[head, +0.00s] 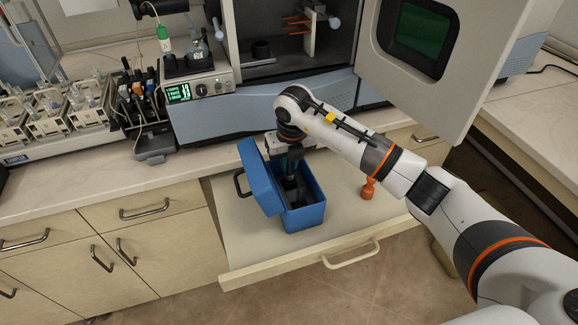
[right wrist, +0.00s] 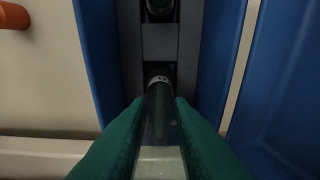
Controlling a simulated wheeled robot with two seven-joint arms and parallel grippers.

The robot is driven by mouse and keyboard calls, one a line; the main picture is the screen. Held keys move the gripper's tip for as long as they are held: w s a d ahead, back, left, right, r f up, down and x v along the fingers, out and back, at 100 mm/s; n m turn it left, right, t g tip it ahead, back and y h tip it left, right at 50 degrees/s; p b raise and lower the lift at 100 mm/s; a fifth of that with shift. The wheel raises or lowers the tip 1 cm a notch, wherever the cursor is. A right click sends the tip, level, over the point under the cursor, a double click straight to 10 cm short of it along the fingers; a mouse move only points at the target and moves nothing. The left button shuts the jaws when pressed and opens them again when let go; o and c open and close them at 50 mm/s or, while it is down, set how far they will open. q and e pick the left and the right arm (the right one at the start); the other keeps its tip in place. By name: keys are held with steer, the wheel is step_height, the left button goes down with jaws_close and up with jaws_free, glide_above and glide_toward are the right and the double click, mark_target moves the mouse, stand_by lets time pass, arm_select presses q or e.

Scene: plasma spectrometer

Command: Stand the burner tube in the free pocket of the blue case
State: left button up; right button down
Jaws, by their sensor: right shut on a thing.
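The blue case (head: 308,218) stands open in the pulled-out drawer, its lid tipped to the left. My right gripper (head: 289,166) is over the case and points down. In the right wrist view its green fingers are shut on the burner tube (right wrist: 161,125), a clear tube with a pale ring and dark end. The tube's far end lies over or in a dark pocket of the grey insert (right wrist: 186,42); I cannot tell how deep. Another pocket at the top of that view holds a dark round piece (right wrist: 160,8). My left gripper is not in view.
An orange piece (head: 368,188) stands in the drawer (head: 245,238), right of the case. The spectrometer's open door (head: 480,60) hangs behind my right arm. Racks of vials (head: 75,98) and a small instrument with a display (head: 200,88) stand on the counter.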

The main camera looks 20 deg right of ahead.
step_height(320, 180, down, 2)
steer(key=shift+f, duration=0.1)
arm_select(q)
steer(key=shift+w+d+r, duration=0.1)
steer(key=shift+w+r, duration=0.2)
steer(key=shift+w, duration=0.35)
arm_select(e)
steer(key=shift+f, duration=0.1)
steer(key=c, duration=1.7)
jaws_free()
steer(key=shift+f, duration=0.1)
steer(key=shift+c, duration=0.2)
steer(key=o, duration=0.4)
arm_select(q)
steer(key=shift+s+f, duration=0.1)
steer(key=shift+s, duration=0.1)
arm_select(e)
steer(key=shift+o, duration=0.2)
